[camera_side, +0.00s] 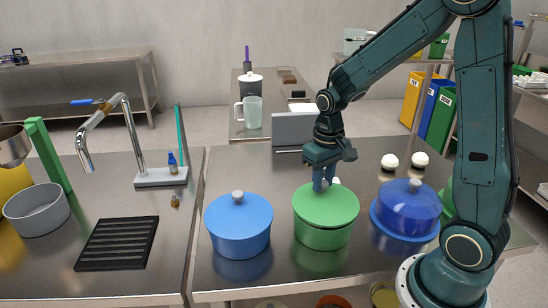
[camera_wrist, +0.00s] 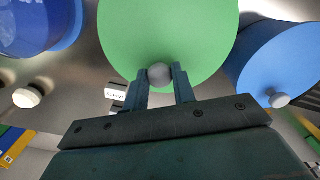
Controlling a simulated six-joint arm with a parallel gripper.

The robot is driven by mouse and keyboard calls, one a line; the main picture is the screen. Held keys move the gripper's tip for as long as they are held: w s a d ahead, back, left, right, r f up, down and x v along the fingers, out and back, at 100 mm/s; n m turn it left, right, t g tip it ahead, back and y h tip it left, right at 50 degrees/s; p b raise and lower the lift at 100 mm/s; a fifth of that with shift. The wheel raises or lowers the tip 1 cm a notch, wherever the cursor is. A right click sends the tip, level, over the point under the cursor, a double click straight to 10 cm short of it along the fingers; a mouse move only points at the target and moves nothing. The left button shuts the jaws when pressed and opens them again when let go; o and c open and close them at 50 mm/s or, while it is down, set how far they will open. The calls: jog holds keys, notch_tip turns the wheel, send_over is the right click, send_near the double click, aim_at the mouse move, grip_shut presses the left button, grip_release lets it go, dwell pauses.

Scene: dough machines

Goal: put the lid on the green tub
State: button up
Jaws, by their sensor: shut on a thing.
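The green lid (camera_side: 328,203) is level over the green tub (camera_side: 323,237) in the middle of the counter. Its edge lines up closely with the tub's rim; I cannot tell whether it rests on it or hovers just above. My gripper (camera_side: 323,184) points down from above and is shut on the lid's grey knob. In the wrist view the two fingers (camera_wrist: 160,85) close around the round grey knob (camera_wrist: 159,74), with the green lid (camera_wrist: 170,30) beyond it. The lid hides the tub's inside.
A blue lidded pot (camera_side: 240,228) stands close on the left, and a dark blue domed pot (camera_side: 407,209) on the right. White balls (camera_side: 389,162) lie behind. A grey box (camera_side: 296,129) stands at the counter's back. A sink tap (camera_side: 120,115) and black rack (camera_side: 118,243) are far left.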

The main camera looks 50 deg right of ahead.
jog(key=shift+f, duration=0.75)
dwell(0.5)
jog(key=o, duration=1)
jog(key=shift+o, duration=0.2)
jog(key=shift+r, duration=0.1)
notch_tip(320, 180, up, 14)
dwell(0.3)
